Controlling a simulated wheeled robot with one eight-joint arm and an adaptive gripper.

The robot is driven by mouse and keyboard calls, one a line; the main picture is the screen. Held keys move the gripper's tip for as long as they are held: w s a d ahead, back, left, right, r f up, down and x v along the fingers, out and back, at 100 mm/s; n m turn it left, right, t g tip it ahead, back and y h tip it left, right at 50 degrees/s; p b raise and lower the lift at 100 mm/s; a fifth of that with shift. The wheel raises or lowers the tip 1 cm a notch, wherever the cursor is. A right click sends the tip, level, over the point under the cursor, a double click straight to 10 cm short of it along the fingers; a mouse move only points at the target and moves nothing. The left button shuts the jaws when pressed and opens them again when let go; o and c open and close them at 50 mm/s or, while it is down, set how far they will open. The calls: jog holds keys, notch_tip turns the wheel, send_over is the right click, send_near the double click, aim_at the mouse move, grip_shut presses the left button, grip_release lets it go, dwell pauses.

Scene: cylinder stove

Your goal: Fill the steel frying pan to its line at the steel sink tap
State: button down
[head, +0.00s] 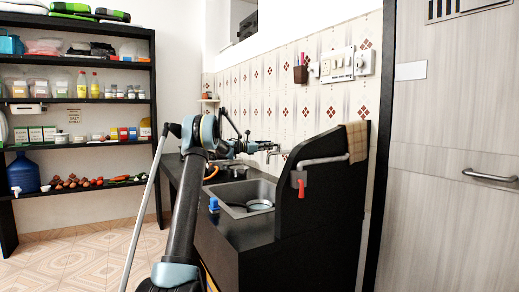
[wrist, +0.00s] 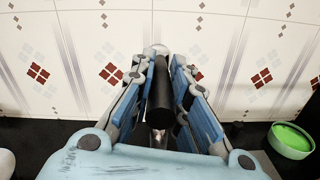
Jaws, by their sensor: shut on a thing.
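The steel frying pan (head: 259,204) appears to be the round, pale-rimmed vessel low in the steel sink (head: 233,190), in the head view. My gripper (head: 266,147) is above the back of the sink, by the tiled wall, apart from that vessel. A steel spout (head: 279,153) shows just past its fingertips. In the wrist view my gripper (wrist: 163,75) is shut on a black cylindrical piece (wrist: 160,95), with shiny metal at both ends. It looks like part of the tap, but I cannot be sure. The pan's fill line and any water are not discernible.
A green bowl (wrist: 290,140) is right of my gripper.

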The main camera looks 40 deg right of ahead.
jog(key=shift+w+r, duration=0.1)
jog(key=c, duration=1.5)
grip_release()
jog(key=shift+a, duration=0.1)
jog(key=a, duration=0.4)
jog(key=w+a, duration=0.1)
jog(key=a, duration=0.2)
jog(key=w+a, duration=0.1)
jog(key=a, duration=0.3)
jog(key=shift+w+a, duration=0.1)
jog(key=shift+a, duration=0.25)
